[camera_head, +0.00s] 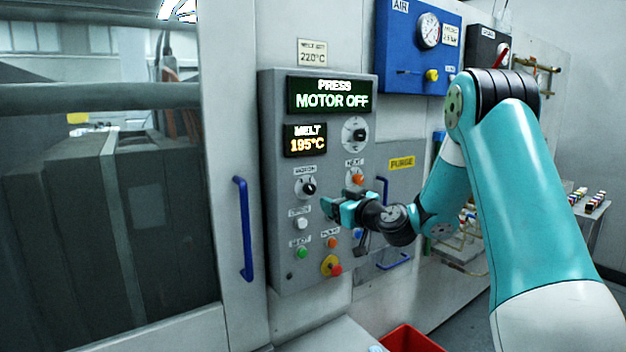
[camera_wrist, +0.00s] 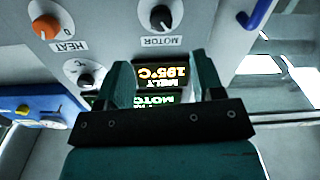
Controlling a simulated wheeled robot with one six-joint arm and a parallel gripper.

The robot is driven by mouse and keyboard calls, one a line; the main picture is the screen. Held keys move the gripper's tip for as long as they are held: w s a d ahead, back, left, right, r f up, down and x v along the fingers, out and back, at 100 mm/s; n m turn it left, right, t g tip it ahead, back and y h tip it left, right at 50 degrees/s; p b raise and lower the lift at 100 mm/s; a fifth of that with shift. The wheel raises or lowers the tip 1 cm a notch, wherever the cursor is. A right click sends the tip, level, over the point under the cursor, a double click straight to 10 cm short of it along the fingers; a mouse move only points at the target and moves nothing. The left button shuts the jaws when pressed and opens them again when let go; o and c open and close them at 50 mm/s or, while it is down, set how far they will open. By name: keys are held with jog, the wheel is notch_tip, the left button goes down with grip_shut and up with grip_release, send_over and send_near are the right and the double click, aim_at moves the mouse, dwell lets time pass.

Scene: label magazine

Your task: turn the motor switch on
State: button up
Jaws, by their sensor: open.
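The motor switch (camera_head: 308,188) is a black rotary knob on a white dial, under a MOTOR label on the grey control panel (camera_head: 277,230). It shows at the top of the wrist view (camera_wrist: 162,17), where the panel appears upside down. My gripper (camera_head: 326,206) is open and empty, in front of the panel, just right of and below the switch in the head view. In the wrist view its two teal fingers (camera_wrist: 163,78) are apart, with the knob beyond them. They appear clear of the knob.
An orange HEAT knob (camera_head: 357,179) sits right of the switch. Buttons, including a white one (camera_head: 301,223) and a green one (camera_head: 302,252), lie below it. A blue door handle (camera_head: 244,228) stands out at left. The second display (camera_head: 305,140) reads "MELT 195°C".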

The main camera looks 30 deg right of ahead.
aim_at(312, 190)
jog(key=w+p, duration=0.2)
jog(key=w, duration=0.1)
jog(key=w+p, duration=0.1)
jog(key=w, duration=0.2)
jog(key=w+p, duration=0.2)
jog(key=w, duration=0.1)
jog(key=shift+w+a+r+p, duration=0.2)
jog(key=shift+w+a+p, duration=0.1)
jog(key=shift+w+a, duration=0.05)
jog(key=shift+w+f, duration=0.2)
jog(key=shift+w, duration=0.2)
jog(key=c, duration=0.9)
